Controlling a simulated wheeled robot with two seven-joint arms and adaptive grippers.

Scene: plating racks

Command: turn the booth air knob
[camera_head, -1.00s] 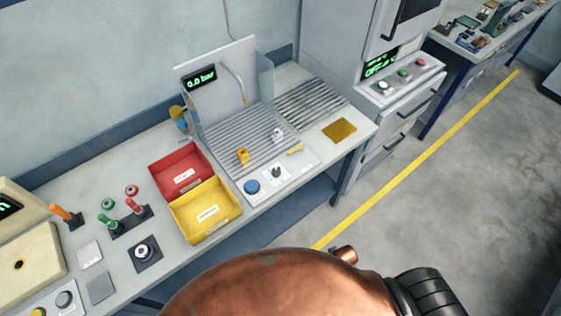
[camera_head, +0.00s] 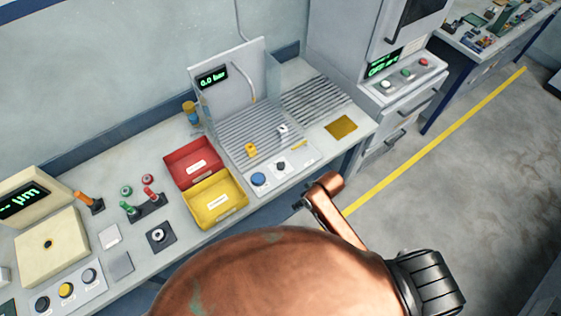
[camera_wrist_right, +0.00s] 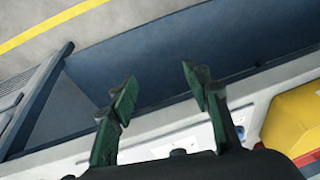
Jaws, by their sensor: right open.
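The booth (camera_head: 228,84) stands on the bench with a slatted floor, a back panel and a display reading 0.0 bar (camera_head: 212,77). On its front panel sit a blue button (camera_head: 259,179) and a small dark knob (camera_head: 281,166) on a white plate. My right gripper (camera_wrist_right: 158,88) is open in the right wrist view, its dark green fingers apart with nothing between them. It is over the bench's front edge, and the knob is not clearly visible there. In the head view my copper arm reaches up near the bench front, its fingers not clearly shown. My left gripper is out of view.
Red (camera_head: 193,160) and yellow (camera_head: 215,199) bins sit left of the booth; the yellow bin also shows in the wrist view (camera_wrist_right: 294,118). A yellow pad (camera_head: 341,127) lies to the right. Switches and a gauge are farther left. Open floor lies right of the bench.

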